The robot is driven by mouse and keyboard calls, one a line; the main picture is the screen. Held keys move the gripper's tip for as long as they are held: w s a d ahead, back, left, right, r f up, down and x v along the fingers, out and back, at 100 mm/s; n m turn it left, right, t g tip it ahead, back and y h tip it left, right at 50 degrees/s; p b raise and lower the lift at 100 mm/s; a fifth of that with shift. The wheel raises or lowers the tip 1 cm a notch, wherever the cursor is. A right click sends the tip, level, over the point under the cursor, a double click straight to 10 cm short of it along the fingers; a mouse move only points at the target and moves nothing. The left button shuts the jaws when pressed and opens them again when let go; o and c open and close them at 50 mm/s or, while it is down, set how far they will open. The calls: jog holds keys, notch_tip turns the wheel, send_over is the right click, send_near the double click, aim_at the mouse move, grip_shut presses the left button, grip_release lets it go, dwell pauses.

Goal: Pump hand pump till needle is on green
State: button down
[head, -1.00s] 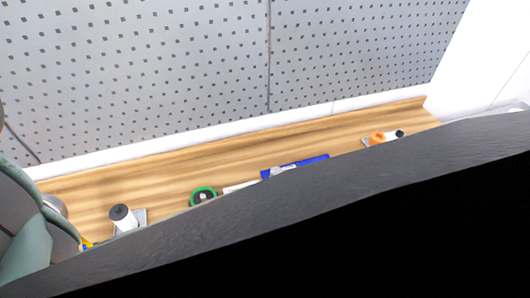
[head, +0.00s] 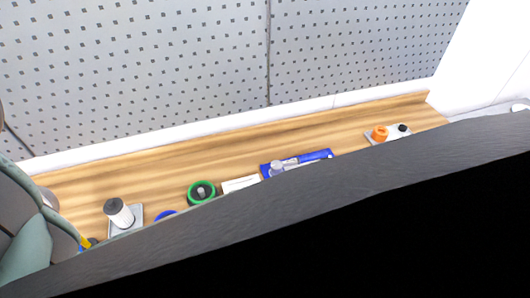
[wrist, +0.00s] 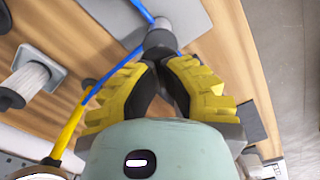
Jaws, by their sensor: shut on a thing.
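My gripper (wrist: 160,78) shows in the wrist view, with yellow fingers and black pads closed on a dark grey knobbed part (wrist: 159,40), which I take for the hand pump's handle. The fingers hide its lower part. Blue hose-like lines (wrist: 140,10) run beside it, over a grey plate (wrist: 196,22). No gauge needle or green zone can be read in either view. My gripper is out of sight in the head view.
A white cylinder with a dark top (head: 119,213) stands on a plate; a similar one shows in the wrist view (wrist: 27,82). A green-ringed round object (head: 201,193), blue tray (head: 318,156) and orange knob (head: 380,133) lie along the wooden bench (head: 165,162). A dark edge hides the bench front.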

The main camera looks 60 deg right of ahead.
jog(key=shift+f+b, duration=1.1)
jog(key=shift+f, duration=0.5)
jog(key=shift+r+p, duration=2.15)
jog(key=shift+r, duration=1.7)
jog(key=shift+f, duration=0.15)
jog(key=shift+f+b, duration=2.7)
jog(key=shift+f, duration=0.9)
jog(key=shift+r+p, duration=0.65)
jog(key=shift+r, duration=0.7)
notch_tip(320, 180, up, 5)
jog(key=p, duration=0.4)
jog(key=shift+f, duration=0.2)
jog(key=shift+f, duration=0.1)
